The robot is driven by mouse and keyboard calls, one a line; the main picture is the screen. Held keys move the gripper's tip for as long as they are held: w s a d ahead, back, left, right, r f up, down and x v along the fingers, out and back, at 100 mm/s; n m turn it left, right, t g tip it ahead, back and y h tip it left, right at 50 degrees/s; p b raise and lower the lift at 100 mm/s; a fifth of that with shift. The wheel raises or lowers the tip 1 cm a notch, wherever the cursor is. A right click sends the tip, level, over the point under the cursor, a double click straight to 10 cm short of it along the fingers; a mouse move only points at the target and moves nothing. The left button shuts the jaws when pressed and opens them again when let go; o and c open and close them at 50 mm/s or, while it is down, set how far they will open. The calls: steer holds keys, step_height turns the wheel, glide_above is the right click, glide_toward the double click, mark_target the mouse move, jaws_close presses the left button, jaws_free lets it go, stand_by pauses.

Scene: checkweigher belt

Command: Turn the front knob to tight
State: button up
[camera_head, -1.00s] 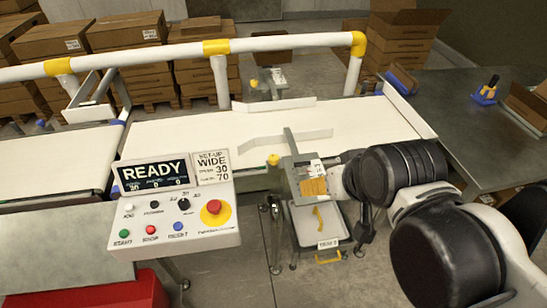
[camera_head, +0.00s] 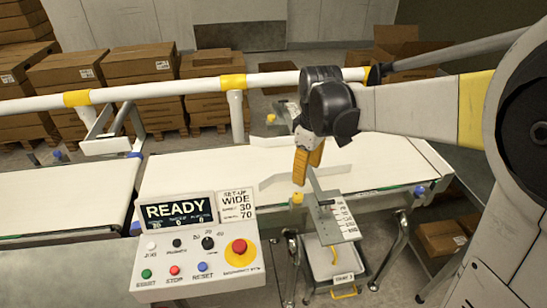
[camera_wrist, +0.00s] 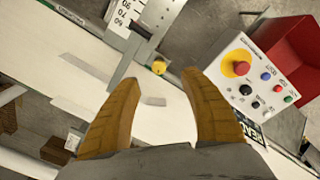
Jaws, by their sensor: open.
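The front knob (camera_head: 297,198) is a small yellow knob at the belt's near edge, beside the grey bracket (camera_head: 322,197) with its scale plate (camera_head: 345,222). The front knob also shows in the wrist view (camera_wrist: 159,67), in line with the gap between my fingertips. My gripper (camera_head: 306,176) is open and empty, its yellow fingers pointing down above the belt, apart from the knob. In the wrist view my gripper (camera_wrist: 160,75) shows both fingers spread. I cannot read whether the knob stands at tight.
A control panel (camera_head: 200,262) reading READY and SET-UP WIDE 30 70, with a red stop button (camera_head: 239,246), stands at the left. A second yellow knob (camera_head: 270,118) is at the belt's far side. A white rail (camera_head: 190,88) with yellow joints runs behind the belt.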

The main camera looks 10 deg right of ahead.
mark_target(298, 195)
steer(key=shift+n+g, duration=0.5)
steer(key=shift+n, duration=0.3)
steer(key=w+f+b, duration=0.1)
steer(key=f, duration=0.3)
steer(key=w+f+b, duration=0.1)
steer(key=f, duration=0.4)
steer(key=w+f+b, duration=0.1)
steer(key=f, duration=0.3)
steer(key=shift+a+f, duration=0.2)
steer(key=shift+a, duration=0.2)
jaws_close()
